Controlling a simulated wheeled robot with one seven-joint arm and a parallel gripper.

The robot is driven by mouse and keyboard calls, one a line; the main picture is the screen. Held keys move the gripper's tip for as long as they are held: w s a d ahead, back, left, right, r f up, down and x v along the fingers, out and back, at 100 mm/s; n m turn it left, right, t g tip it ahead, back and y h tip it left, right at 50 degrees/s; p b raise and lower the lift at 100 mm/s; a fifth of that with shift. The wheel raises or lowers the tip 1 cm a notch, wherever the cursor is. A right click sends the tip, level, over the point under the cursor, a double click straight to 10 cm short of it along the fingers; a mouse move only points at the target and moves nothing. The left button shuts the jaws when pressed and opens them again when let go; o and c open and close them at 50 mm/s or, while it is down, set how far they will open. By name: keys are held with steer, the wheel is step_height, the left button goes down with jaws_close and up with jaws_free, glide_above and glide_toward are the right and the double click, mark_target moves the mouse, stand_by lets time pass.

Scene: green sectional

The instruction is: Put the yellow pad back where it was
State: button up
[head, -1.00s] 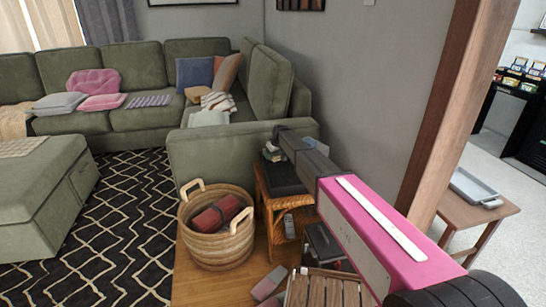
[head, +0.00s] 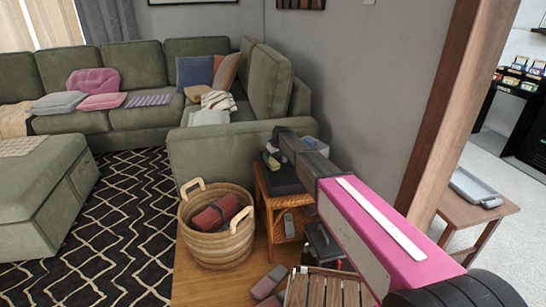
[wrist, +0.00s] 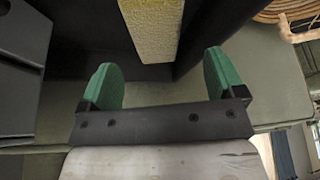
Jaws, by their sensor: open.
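The yellow pad (wrist: 152,28) shows in the wrist view as a rough, speckled yellow block with a pale lower end. It stands out against a black surface, ahead of my gripper (wrist: 159,66). The gripper's two green fingers are apart, with nothing held between them. The pad lines up roughly with the gap between the fingers, and a visible gap separates it from the gripper's base. In the head view, my gripper end is over the small wooden side table (head: 263,190) beside the sofa arm. Small pale and yellowish items there are too small to tell apart.
A wicker basket (head: 212,247) holding a red rolled item (head: 216,212) stands left of the side table. The green sofa (head: 205,155) is behind it. A slatted wooden crate (head: 328,290) and small boxes are on the floor in front. A grey wall is on the right.

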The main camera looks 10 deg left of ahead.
steer(key=v, duration=1.2)
steer(key=shift+r, duration=0.25)
steer(key=shift+a, duration=0.1)
